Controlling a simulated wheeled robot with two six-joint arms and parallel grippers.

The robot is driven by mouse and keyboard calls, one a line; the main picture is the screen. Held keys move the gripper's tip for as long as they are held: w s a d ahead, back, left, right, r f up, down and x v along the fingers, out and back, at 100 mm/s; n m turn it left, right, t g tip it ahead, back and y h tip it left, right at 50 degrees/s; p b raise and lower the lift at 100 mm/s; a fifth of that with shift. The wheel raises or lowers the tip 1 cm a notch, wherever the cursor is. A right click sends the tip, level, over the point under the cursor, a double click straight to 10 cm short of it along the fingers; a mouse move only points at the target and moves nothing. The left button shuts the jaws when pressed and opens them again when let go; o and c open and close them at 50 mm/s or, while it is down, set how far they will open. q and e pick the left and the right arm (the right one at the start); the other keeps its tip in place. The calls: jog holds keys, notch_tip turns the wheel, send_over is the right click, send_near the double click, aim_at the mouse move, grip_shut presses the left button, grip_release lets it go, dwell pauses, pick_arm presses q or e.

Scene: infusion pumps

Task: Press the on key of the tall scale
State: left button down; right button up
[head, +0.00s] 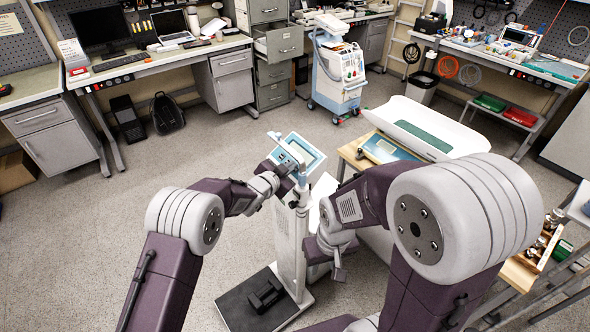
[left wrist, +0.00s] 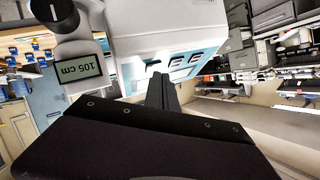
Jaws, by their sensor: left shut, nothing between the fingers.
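The tall scale (head: 290,238) stands on the floor in the middle, with a pale column, a black platform and a tilted blue-framed head (head: 305,146). In the left wrist view the blue panel of the head (left wrist: 185,65) shows several dark keys; their labels are not readable. My left gripper (head: 287,166) is shut and empty at the head's near side. In the left wrist view its fingertips (left wrist: 158,78) overlap the panel beside a dark key; I cannot tell whether they touch. My right gripper (head: 338,272) hangs low, right of the column; its opening is unclear.
A baby scale with a white tray (head: 400,115) stands on a wooden table right of the head. A blue-white machine (head: 340,75) stands behind. The floor at left is clear.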

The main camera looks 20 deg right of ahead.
pick_arm(q)
jog(key=shift+d+f, duration=0.1)
jog(key=shift+f, duration=0.1)
jog(key=shift+r, duration=0.15)
jog(key=s+a+r+p, duration=0.1)
jog(key=a+r+p, duration=0.2)
jog(key=r, duration=0.3)
jog(key=shift+a+r+p, duration=0.15)
jog(key=shift+p, duration=0.3)
dwell(0.4)
